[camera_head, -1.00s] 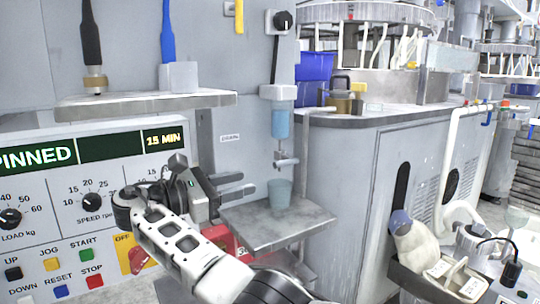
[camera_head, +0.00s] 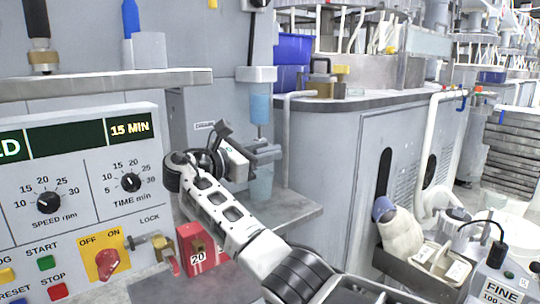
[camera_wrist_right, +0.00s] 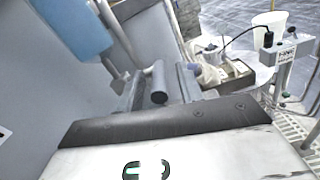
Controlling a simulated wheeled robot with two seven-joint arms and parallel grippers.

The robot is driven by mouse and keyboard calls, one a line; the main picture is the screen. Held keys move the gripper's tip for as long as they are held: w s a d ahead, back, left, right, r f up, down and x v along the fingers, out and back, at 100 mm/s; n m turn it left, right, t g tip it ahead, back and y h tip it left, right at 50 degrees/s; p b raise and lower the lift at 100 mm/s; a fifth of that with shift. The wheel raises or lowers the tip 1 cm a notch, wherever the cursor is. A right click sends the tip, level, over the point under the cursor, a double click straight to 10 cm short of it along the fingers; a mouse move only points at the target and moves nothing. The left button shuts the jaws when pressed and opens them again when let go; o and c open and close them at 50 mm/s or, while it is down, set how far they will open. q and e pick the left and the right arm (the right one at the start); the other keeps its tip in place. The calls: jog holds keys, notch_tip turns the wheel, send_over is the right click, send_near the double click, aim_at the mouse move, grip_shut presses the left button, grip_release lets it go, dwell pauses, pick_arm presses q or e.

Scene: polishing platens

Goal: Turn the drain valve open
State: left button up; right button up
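The drain valve (camera_head: 262,138) sits below a clear blue cylinder (camera_head: 261,108) on the grey wall, close to a small label. A clear cup (camera_head: 262,184) stands under it on a metal shelf. My right gripper (camera_head: 266,153) is at the valve, and its fingers partly hide it in the head view. In the right wrist view, a dark round-ended handle (camera_wrist_right: 158,84) lies between the two parted fingers of my right gripper (camera_wrist_right: 160,90). Gaps seem to show on both sides. The blue cylinder is at the upper left there. My left gripper is not in view.
A control panel (camera_head: 80,180) with dials and buttons is at the left. The metal shelf (camera_head: 300,212) juts out below the valve.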

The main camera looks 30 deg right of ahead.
jog(key=shift+w+d, duration=0.15)
jog(key=shift+d, duration=0.75)
grip_shut()
jog(key=shift+r+h+p, duration=0.25)
jog(key=shift+h+p, duration=0.05)
jog(key=shift+p, duration=0.4)
jog(key=h+p, duration=0.2)
jog(key=shift+d+f+h, duration=0.1)
jog(key=shift+f+h, duration=0.15)
jog(key=shift+h, duration=0.05)
jog(key=shift+f+t+h, duration=0.3)
jog(key=shift+f+h, duration=0.05)
jog(key=shift+h, duration=0.35)
jog(key=shift+h+b, duration=0.55)
jog(key=shift+h, duration=0.05)
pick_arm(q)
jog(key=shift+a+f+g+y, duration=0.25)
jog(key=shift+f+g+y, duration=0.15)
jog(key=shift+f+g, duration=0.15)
pick_arm(e)
grip_release()
